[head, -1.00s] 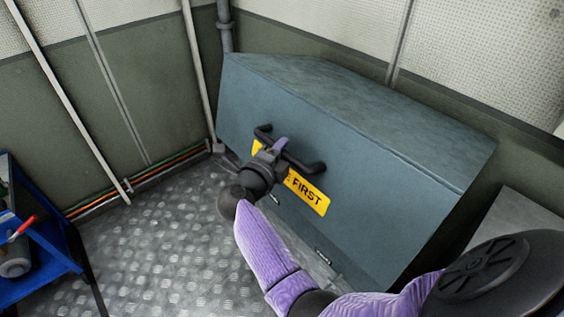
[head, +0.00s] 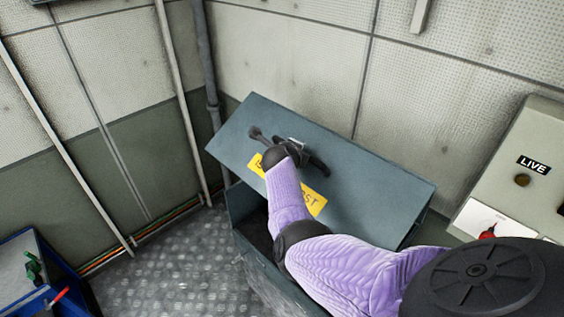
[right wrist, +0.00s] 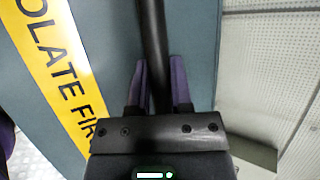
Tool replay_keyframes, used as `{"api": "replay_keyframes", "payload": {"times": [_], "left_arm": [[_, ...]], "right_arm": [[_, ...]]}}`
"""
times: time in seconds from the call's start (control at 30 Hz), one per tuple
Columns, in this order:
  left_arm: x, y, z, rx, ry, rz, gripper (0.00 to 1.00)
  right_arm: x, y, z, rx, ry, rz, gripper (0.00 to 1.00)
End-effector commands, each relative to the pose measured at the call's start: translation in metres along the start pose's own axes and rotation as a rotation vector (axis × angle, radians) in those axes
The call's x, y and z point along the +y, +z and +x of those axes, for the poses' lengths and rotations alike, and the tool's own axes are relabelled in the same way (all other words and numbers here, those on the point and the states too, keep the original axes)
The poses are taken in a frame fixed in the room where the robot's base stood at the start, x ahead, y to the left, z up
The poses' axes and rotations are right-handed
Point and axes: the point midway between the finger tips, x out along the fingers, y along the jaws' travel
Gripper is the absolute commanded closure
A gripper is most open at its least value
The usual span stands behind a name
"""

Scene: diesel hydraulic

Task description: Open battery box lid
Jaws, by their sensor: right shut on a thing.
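The battery box lid (head: 365,180) is a blue-grey panel, tilted up and open in the head view. A yellow label (head: 313,201) is on its face, and it also shows in the right wrist view (right wrist: 48,62). A black bar handle (head: 318,166) crosses the lid. My right gripper (head: 290,148) is shut on the handle; in the right wrist view its purple fingers (right wrist: 160,85) stand on both sides of the black bar (right wrist: 152,40). The battery box (head: 246,214) shows a dark opening below the lid, partly hidden by my right arm. My left gripper is not in view.
A blue cart (head: 40,270) with tools stands at the lower left. A grey panel marked LIVE (head: 530,140) is on the right. A vertical pipe (head: 212,110) runs behind the box. Patterned metal floor (head: 170,265) is clear between cart and box.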

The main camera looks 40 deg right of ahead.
Motion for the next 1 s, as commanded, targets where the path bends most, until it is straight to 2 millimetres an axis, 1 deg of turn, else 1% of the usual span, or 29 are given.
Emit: {"api": "replay_keyframes", "payload": {"times": [0.03,0.1,0.2,0.3,0.5,0.83,0.87,0.9,0.97,1.0], "left_arm": [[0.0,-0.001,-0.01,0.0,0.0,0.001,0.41],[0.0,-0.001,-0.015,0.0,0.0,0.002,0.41],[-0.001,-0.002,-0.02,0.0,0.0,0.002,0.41],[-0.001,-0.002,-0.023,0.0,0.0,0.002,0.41],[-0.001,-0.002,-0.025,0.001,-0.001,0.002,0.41],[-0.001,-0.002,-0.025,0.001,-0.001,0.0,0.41],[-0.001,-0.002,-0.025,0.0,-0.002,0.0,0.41],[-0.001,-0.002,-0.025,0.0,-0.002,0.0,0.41],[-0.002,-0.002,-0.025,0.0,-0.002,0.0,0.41],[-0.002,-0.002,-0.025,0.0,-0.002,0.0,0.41]], "right_arm": [[-0.018,0.0,0.0,-0.001,-0.008,0.001,1.0],[-0.03,-0.001,0.004,-0.001,-0.007,0.0,1.0],[-0.043,-0.003,0.008,-0.001,-0.007,-0.001,1.0],[-0.051,-0.004,0.011,-0.001,-0.007,-0.001,1.0],[-0.057,-0.006,0.014,0.0,-0.006,-0.001,1.0],[-0.057,-0.006,0.015,0.001,-0.006,-0.002,1.0],[-0.057,-0.006,0.015,0.001,-0.006,-0.002,0.72],[-0.057,-0.006,0.015,0.001,-0.005,-0.002,0.63],[-0.056,-0.006,0.015,0.001,-0.005,-0.002,0.51],[-0.056,-0.006,0.015,0.001,-0.004,-0.002,0.42]]}}
